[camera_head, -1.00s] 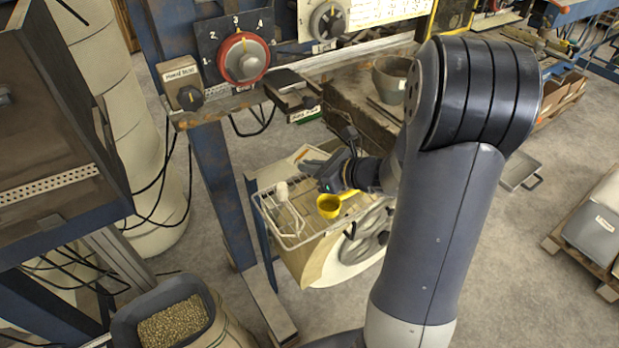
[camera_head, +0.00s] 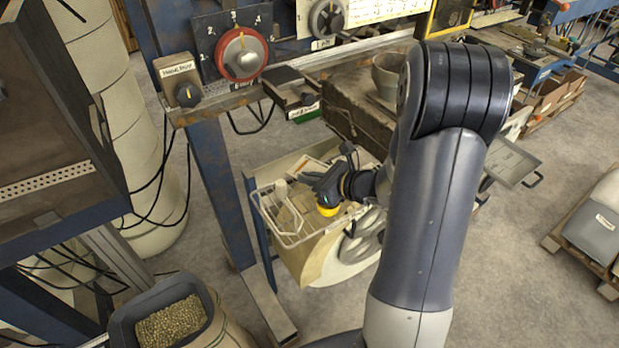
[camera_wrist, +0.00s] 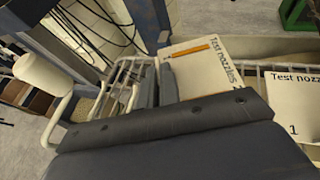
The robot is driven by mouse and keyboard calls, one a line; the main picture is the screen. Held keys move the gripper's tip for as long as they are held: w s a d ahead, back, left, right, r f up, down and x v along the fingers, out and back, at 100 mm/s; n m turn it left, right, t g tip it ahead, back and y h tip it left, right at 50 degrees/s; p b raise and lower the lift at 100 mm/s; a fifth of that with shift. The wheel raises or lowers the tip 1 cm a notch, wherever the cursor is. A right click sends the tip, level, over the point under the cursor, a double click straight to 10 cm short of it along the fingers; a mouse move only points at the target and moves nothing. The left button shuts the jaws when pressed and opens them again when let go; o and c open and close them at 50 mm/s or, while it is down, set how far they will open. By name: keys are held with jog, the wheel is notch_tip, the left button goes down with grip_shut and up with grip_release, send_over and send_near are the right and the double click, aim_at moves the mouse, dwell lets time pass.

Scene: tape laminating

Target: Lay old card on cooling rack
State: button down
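A card printed "Test nozzles" (camera_wrist: 205,70), its number partly cut off, lies beyond my gripper in the wrist view with an orange pencil on it. A second "Test nozzles 1" card (camera_wrist: 290,105) lies at the right. The white wire rack (camera_head: 290,240) sits on the left part of the cart top; its wires also show in the wrist view (camera_wrist: 126,72). My gripper (camera_head: 318,190) reaches left over the cart, just right of the rack. Two dark fingers (camera_wrist: 157,85) stand close together beside the first card; whether they grip anything is unclear.
A yellow cup (camera_head: 328,210) is partly hidden by my gripper. A white rounded object (camera_wrist: 42,75) stands at the left in the wrist view. The bench with dials (camera_head: 240,55) is above and behind the cart. A bin of granules (camera_head: 172,322) stands front left.

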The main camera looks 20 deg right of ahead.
jog(key=shift+f, duration=0.2)
jog(key=c, duration=1.6)
grip_release()
jog(key=shift+c, duration=0.2)
jog(key=shift+r, duration=0.1)
jog(key=shift+r+p, duration=0.45)
jog(key=v, duration=1.2)
